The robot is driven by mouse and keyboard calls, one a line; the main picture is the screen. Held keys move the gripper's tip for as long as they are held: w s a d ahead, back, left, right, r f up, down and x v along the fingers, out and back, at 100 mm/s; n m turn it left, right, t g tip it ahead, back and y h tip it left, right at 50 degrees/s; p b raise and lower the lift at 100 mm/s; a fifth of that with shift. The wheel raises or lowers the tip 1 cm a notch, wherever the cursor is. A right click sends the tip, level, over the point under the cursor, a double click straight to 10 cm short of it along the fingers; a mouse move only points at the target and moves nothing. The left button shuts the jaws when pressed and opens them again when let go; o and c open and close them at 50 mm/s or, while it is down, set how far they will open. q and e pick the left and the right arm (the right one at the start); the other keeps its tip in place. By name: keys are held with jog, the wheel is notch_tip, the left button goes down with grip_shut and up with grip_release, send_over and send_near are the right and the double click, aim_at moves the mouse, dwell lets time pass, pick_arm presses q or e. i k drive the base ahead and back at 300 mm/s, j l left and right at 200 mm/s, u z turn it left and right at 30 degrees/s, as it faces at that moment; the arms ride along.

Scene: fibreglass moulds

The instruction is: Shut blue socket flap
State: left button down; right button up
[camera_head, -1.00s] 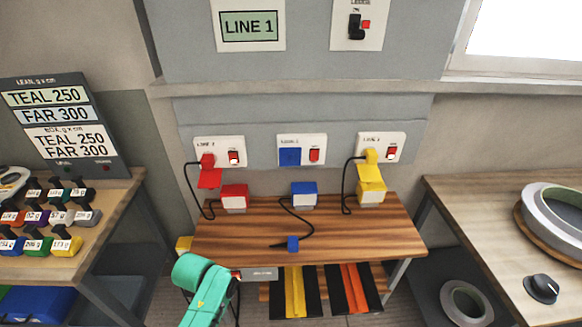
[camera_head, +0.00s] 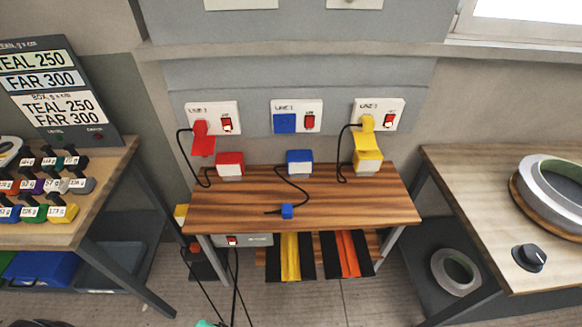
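The blue socket flap (camera_head: 285,123) lies flat against the middle white wall plate, covering its socket, with a red switch (camera_head: 310,122) beside it. A blue box (camera_head: 299,162) stands below at the back of the wooden bench. A black cable runs from it to a blue plug (camera_head: 287,211) lying on the bench, apart from the socket. Only a small teal piece of my arm (camera_head: 206,323) shows at the bottom edge. Neither gripper's fingers are in view.
The red plug (camera_head: 200,128) and yellow plug (camera_head: 367,124) sit in the side sockets, flaps hanging down. The bench (camera_head: 340,208) is mostly clear. A left table (camera_head: 110,165) holds labelled weights; a right table (camera_head: 470,210) holds a ring mould (camera_head: 560,180).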

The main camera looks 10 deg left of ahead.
aim_at(283, 122)
jog(key=i+l, duration=0.15)
jog(key=l, duration=0.2)
jog(key=i+l+z, duration=0.1)
jog(key=l, duration=0.3)
jog(key=i+l, duration=0.25)
jog(key=k+l+z, duration=0.05)
jog(key=l, duration=0.05)
